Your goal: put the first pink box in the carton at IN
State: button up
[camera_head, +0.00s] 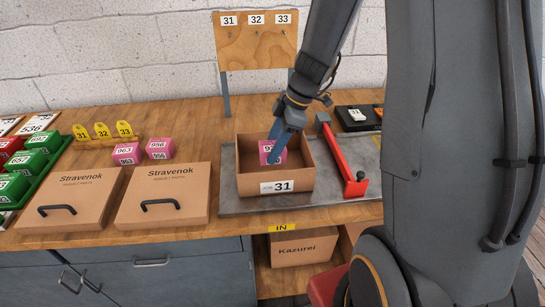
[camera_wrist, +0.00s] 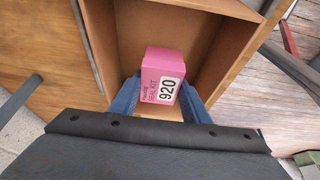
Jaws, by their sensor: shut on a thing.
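An open cardboard carton (camera_head: 293,190) labelled 31 stands on the grey mat, behind the yellow IN label (camera_head: 282,227) on the table edge. A pink box (camera_head: 265,147) shows within the carton's opening, partly hidden by my gripper (camera_head: 277,152). In the wrist view the pink box (camera_wrist: 163,68) reads 920, and the blue fingers of my gripper (camera_wrist: 160,100) are shut on its sides. Carton walls (camera_wrist: 215,50) surround it there. I cannot tell whether the box touches the carton floor. Two other pink boxes, 963 (camera_head: 126,154) and 956 (camera_head: 159,149), sit on the table to the left.
A red-handled tool (camera_head: 341,158) lies right of the carton on the grey mat (camera_head: 234,205). Two closed Stravenok boxes (camera_head: 165,190) (camera_head: 75,195) lie left. A board with tags 31, 32, 33 (camera_head: 257,50) stands behind. A Kazurei carton (camera_head: 303,250) is under the table.

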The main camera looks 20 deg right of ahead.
jog(key=shift+f+p, duration=0.5)
jog(key=shift+f, duration=1.75)
jog(key=shift+f, duration=0.1)
jog(key=o, duration=1)
jog(key=w+b+v, duration=0.1)
jog(key=b+v, duration=0.1)
jog(key=v, duration=0.9)
jog(key=shift+s+a+f+m+t+h, duration=0.1)
jog(key=shift+s+a+f+m+h, duration=0.5)
jog(key=shift+s+m, duration=1.95)
jog(key=shift+s+a+f+m+t+h, duration=0.1)
jog(key=shift+s+a+f+m+h, duration=0.5)
jog(key=shift+s+m, duration=1.85)
jog(key=shift+s+a+f+m+t+h, duration=0.15)
jog(key=shift+s+a+m+h, duration=0.85)
jog(key=shift+s+m, duration=1.55)
jog(key=shift+w+m, duration=0.35)
jog(key=shift+w, duration=0.05)
